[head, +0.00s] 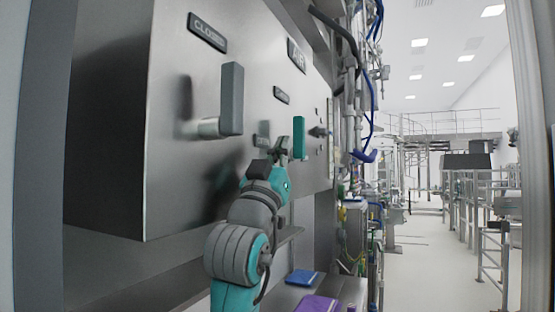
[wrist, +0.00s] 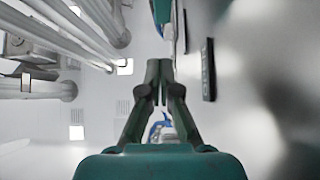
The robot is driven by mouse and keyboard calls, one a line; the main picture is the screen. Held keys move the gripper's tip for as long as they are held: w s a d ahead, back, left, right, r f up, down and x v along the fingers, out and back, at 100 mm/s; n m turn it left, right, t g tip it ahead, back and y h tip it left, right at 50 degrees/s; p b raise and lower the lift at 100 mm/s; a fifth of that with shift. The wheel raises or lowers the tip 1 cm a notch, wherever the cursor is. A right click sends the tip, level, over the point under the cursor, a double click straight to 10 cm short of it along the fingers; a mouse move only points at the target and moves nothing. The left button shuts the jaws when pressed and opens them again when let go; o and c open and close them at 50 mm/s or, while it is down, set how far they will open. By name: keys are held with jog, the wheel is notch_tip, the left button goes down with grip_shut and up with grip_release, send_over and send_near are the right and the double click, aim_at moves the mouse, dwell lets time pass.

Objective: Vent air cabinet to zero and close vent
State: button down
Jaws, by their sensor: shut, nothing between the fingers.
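The air cabinet (head: 165,130) is a grey metal box at the left of the head view. A large grey handle (head: 231,98) stands upright on its face, below a "CLOSED" label (head: 207,32). A smaller teal handle (head: 299,138) stands upright farther along the face. My gripper (head: 280,146) is close to the teal handle, on its left. I cannot tell whether they touch. In the wrist view my gripper (wrist: 160,85) is shut with nothing between its fingers. A teal piece (wrist: 164,22), which looks like the handle, is just beyond the fingertips.
An "AIR" label (head: 297,56) and a smaller dark label (head: 281,95) are on the panel. Pipes and blue hoses (head: 368,110) stand right of the cabinet. A blue box (head: 303,277) and a purple box (head: 318,303) lie below. An open aisle (head: 420,250) is at right.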

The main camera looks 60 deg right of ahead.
aim_at(300, 125)
jog(key=shift+t, duration=0.3)
jog(key=shift+w+d+r, duration=0.1)
jog(key=shift+d+r, duration=0.45)
jog(key=shift+d, duration=0.7)
jog(key=shift+w+d+r, duration=0.1)
jog(key=shift+d+r, duration=0.5)
jog(key=shift+d, duration=0.65)
jog(key=shift+w+d+r, duration=0.1)
jog(key=shift+d+r, duration=0.45)
jog(key=shift+d, duration=0.7)
